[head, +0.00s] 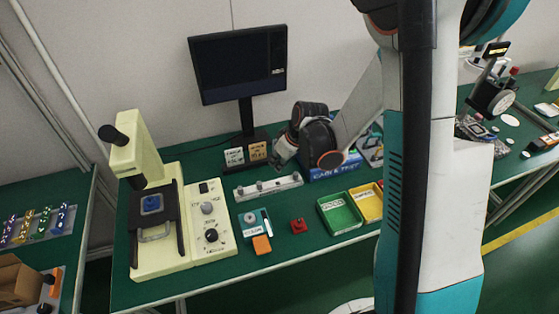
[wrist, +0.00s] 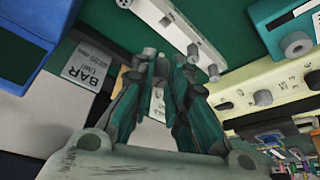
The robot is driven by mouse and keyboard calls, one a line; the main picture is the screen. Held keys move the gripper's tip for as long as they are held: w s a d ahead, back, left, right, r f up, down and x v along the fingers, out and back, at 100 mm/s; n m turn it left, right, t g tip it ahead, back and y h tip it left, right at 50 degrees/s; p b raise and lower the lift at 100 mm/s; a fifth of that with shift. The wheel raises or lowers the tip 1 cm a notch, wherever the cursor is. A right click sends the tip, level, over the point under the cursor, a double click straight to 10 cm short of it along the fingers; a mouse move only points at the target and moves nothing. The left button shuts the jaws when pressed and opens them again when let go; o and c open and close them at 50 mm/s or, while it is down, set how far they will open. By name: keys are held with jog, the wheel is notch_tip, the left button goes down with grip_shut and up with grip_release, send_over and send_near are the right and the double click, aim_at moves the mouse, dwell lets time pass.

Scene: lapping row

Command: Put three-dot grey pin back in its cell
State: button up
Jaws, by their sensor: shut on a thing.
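My gripper (head: 282,160) is over the back middle of the bench, above and behind a white bar (head: 250,193) with several grey knob-like pins standing along it. In the wrist view my gripper (wrist: 162,62) is shut, and a small grey cylinder, seemingly the grey pin (wrist: 150,52), shows at its fingertips. The white bar (wrist: 180,30) runs just past the fingertips, with grey pins on it. The held pin looks apart from the bar. No dots can be read on any pin, and the fingers hide much of the held one.
A label card stand (head: 258,151) and a monitor (head: 238,65) stand behind. A blue box (head: 330,173) is close right of my gripper.

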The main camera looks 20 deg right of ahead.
jog(key=shift+d+f+b, duration=0.1)
jog(key=shift+f+b, duration=2.7)
jog(key=shift+f, duration=0.15)
jog(key=shift+f+b, duration=1.15)
jog(key=shift+b, duration=0.35)
jog(key=o, duration=0.9)
jog(key=shift+r, duration=0.1)
jog(key=v, duration=1.1)
jog(key=shift+s+r, duration=0.2)
jog(key=shift+r, duration=0.15)
jog(key=shift+d, duration=0.1)
